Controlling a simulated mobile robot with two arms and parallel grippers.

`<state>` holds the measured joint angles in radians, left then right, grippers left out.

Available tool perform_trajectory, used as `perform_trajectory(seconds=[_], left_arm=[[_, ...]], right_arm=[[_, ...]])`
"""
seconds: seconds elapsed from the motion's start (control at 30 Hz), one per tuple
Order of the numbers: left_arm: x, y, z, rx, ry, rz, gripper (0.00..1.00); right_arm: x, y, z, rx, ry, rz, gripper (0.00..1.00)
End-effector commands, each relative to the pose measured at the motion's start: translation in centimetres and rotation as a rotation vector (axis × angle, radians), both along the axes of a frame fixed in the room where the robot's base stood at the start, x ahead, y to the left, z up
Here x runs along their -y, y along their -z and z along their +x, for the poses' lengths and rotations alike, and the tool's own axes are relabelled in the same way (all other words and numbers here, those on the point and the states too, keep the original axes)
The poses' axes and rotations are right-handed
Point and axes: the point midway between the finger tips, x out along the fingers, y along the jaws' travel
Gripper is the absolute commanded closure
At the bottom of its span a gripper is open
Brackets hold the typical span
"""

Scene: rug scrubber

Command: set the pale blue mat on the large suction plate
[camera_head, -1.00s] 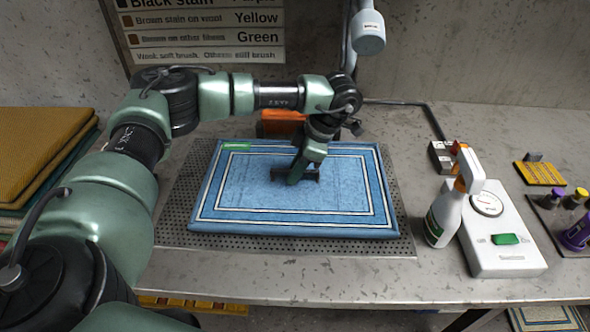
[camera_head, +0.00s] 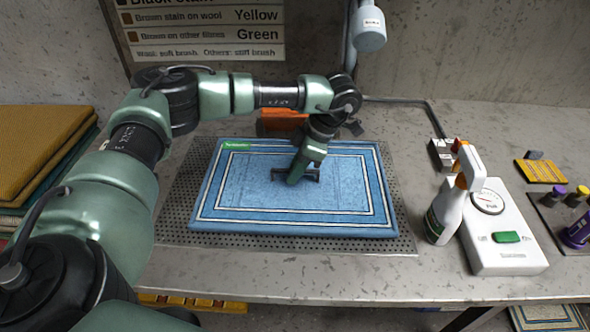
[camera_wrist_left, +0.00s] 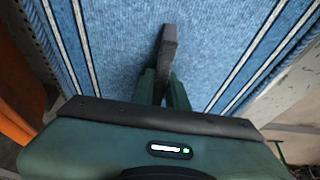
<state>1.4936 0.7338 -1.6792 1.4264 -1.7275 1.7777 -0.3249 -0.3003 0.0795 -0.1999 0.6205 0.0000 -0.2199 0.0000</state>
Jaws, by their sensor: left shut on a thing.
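The pale blue mat (camera_head: 250,205), with dark blue and white border stripes and a green label at its far left corner, lies flat over the perforated grey suction plate (camera_head: 180,215). Plate shows along the mat's left, front and right sides. Whether the mat touches the plate or hangs just above it, I cannot tell. My left gripper (camera_head: 294,178) points down at the mat's middle, shut on a dark grey bar (camera_wrist_left: 168,48) at the mat's surface. The mat also fills much of the left wrist view (camera_wrist_left: 120,40). My right gripper is not in view.
A spray bottle (camera_head: 447,210) and a white control box (camera_head: 500,235) with a gauge and green switch stand right of the plate. An orange object (camera_head: 282,124) is behind the mat. Folded rugs (camera_head: 40,150) are stacked at left. A lamp (camera_head: 368,30) hangs above.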

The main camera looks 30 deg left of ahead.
Motion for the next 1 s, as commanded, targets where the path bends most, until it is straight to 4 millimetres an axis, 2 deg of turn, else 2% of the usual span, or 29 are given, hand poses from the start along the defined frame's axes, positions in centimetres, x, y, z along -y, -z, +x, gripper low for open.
perform_trajectory(seconds=[0.23,0.27,0.3,0.33,0.73,1.0], left_arm=[[0.0,0.3,0.0,0.001,0.0,0.0,1.0],[0.0,0.3,0.1,0.002,-0.001,0.0,0.77],[0.0,0.2,0.1,0.001,0.0,0.0,0.66],[0.0,0.3,0.0,0.001,0.0,0.0,0.6],[0.2,-0.1,0.2,0.002,0.0,-0.001,0.6],[1.7,-4.2,1.1,0.005,0.002,-0.001,0.6]], right_arm=[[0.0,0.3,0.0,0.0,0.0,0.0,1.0],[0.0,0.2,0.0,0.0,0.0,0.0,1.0],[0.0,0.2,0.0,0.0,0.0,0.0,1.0],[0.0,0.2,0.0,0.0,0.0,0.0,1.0],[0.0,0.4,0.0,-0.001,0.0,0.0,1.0],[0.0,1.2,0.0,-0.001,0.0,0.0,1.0]])
